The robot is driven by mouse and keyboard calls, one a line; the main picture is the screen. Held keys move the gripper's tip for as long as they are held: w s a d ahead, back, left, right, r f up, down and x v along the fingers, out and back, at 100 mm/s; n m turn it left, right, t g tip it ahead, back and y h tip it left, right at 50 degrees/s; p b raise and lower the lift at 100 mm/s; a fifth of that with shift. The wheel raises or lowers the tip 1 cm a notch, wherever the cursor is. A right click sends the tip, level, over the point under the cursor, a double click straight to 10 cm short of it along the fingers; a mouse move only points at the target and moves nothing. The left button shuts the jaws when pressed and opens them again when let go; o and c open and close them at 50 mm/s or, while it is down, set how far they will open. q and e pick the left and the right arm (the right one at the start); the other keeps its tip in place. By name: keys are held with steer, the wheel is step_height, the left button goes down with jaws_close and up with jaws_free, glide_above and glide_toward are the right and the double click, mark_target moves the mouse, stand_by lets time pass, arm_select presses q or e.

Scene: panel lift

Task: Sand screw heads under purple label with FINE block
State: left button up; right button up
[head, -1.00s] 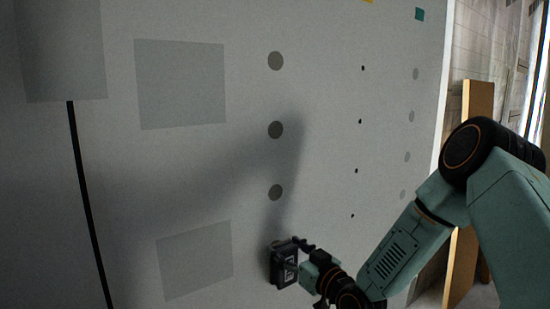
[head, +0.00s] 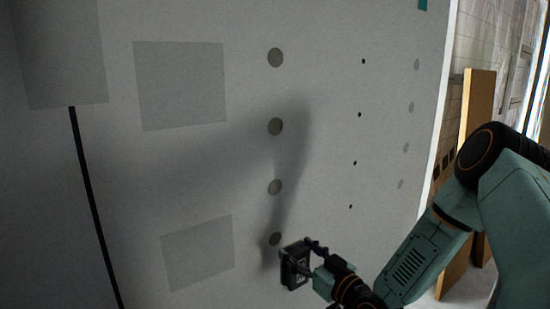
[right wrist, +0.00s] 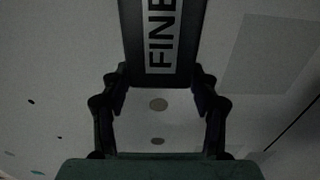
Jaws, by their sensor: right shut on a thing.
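My right gripper (head: 312,265) is shut on a dark block (head: 294,268) at the lower middle of the head view. In the right wrist view the block (right wrist: 160,45) is between the fingers and shows the word FINE. The block is close to the wall panel (head: 200,190); I cannot tell if it touches. Small black dots (head: 355,163) form another column to the right. No purple label is in view. My left gripper is not in view.
A teal label (head: 423,5) is at the top right. Faint grey spots (head: 411,107) lie near the panel's right edge. Grey rectangular patches (head: 180,85) and a black vertical line (head: 92,200) are on the left. Wooden boards (head: 468,150) stand beyond the panel.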

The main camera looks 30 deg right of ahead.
steer(key=shift+r, duration=0.1)
step_height(320, 180, up, 30)
steer(key=s+p, duration=0.1)
steer(key=p, duration=2.9)
steer(key=w+b, duration=0.6)
steer(key=shift+a+f, duration=0.2)
steer(key=shift+f, duration=0.05)
steer(key=o, duration=0.6)
steer(key=shift+r, duration=0.1)
steer(key=c, duration=0.6)
steer(key=shift+r, duration=0.1)
